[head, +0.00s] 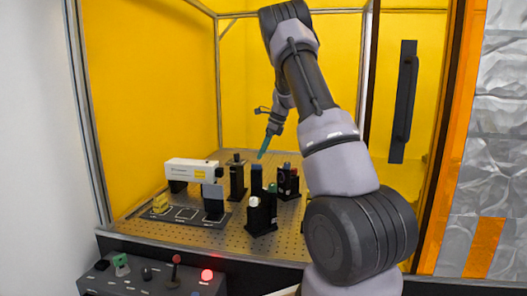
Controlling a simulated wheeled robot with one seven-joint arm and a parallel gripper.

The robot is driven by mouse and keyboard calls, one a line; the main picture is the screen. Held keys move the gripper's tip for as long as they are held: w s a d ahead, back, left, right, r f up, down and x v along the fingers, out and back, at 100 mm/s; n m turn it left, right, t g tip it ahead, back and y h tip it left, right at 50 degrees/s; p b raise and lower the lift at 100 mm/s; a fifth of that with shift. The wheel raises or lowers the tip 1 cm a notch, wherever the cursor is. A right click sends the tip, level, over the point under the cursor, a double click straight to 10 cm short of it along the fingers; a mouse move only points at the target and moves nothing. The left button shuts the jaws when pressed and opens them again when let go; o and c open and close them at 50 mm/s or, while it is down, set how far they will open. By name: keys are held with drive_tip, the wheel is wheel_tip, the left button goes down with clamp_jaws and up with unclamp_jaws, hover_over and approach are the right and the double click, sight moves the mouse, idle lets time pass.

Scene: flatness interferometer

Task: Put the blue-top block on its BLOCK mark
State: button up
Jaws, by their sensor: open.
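The blue-top block (256,181) is a tall dark block with a blue upper part, standing among other dark posts on the perforated table (290,227). White outlined marks (185,213) lie on the dark plate at the left of the table; their lettering is too small to read, so I cannot tell which is BLOCK. My gripper (262,154), with teal fingers, points down just above and slightly right of the blue top. It is open and holds nothing that I can see. Whether the fingers touch the block cannot be told. The block's lower part is partly hidden by a white-topped post.
Close around stand a white-topped post (262,215), a green-topped one (272,190), a red-knobbed one (289,183) and a dark one (237,182). A white instrument (192,170) and yellow piece (160,203) are at left. A control box (150,276) sits in front.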

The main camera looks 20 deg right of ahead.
sight(255, 169)
drive_tip(key=x, duration=1.1)
drive_tip(key=shift+d, duration=0.1)
clamp_jaws()
drive_tip(key=shift+r, duration=3.15)
drive_tip(key=shift+s, duration=0.15)
